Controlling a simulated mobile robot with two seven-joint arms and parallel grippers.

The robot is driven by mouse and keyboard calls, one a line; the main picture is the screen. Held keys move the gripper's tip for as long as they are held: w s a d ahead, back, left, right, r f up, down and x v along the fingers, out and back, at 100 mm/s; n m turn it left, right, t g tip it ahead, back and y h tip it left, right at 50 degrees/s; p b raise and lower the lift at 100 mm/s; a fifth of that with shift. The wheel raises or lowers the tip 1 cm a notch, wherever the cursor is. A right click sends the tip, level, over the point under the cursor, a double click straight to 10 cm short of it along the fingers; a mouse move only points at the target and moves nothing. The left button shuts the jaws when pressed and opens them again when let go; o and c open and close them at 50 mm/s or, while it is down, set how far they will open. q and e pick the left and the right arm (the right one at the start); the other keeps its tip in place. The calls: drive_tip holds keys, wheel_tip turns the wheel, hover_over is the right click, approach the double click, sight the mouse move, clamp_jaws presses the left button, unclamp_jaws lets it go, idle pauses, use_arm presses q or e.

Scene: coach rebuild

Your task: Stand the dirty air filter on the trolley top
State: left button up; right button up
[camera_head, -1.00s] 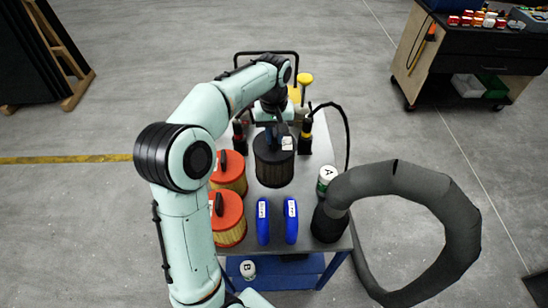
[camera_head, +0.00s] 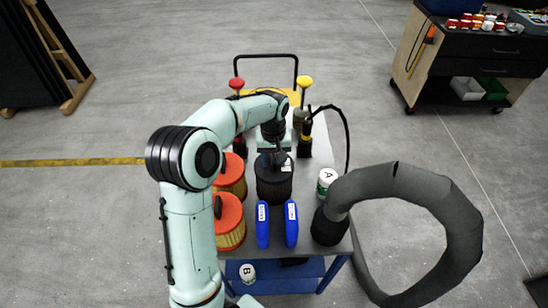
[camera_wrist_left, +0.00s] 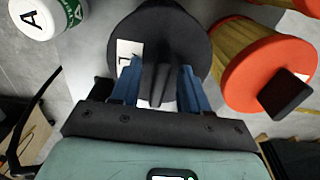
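The dirty air filter (camera_head: 274,186), a dark cylinder with a black top and a white label, stands upright on the trolley top (camera_head: 322,150), between the orange-capped filters and the hose. In the left wrist view the filter's black cap (camera_wrist_left: 180,40) and its raised grip bar are close below my fingers. My left gripper (camera_head: 273,156) is above the filter. Its blue fingers (camera_wrist_left: 160,92) are on either side of the grip bar, with a gap showing at each side, so it looks open. The filter's base is partly hidden. My right gripper is not in view.
Two orange-capped filters (camera_head: 230,222) stand to the left. Two blue bottles (camera_head: 263,226) are in front. A white jar marked A (camera_head: 326,182) and a thick grey hose (camera_head: 462,225) are at the right. Red-topped and yellow-topped tools (camera_head: 305,82) stand at the back.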

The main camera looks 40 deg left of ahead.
use_arm(q)
drive_tip(key=shift+r, duration=0.1)
wheel_tip(320, 180, up, 12)
drive_tip(key=shift+p, duration=0.3)
idle(0.3)
idle(0.5)
